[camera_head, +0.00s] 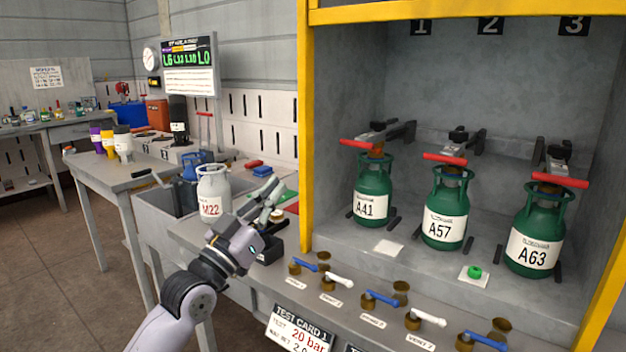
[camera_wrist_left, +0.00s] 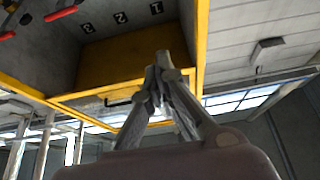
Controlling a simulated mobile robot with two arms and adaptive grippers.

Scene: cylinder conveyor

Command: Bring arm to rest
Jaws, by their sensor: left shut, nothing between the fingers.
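My left arm comes in from the lower left in the head view. Its left gripper (camera_head: 272,192) is raised in front of the bench, left of the yellow-framed test bay (camera_head: 306,120). The fingers are shut with nothing between them. The left wrist view shows the closed fingers (camera_wrist_left: 160,75) pointing up toward the yellow frame (camera_wrist_left: 198,50) and the bay's numbered back wall. Just behind and left of the gripper in the picture stands a grey-white cylinder labelled M22 (camera_head: 214,185); the gripper appears apart from it. My right gripper is in neither view.
Green cylinders A41 (camera_head: 373,190), A57 (camera_head: 446,210) and A63 (camera_head: 537,232) stand upright in the bay under red-handled clamps. Blue and white valve levers (camera_head: 382,299) line the front ledge. A side table (camera_head: 110,175) holds several coloured cylinders. Open floor (camera_head: 60,280) lies at left.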

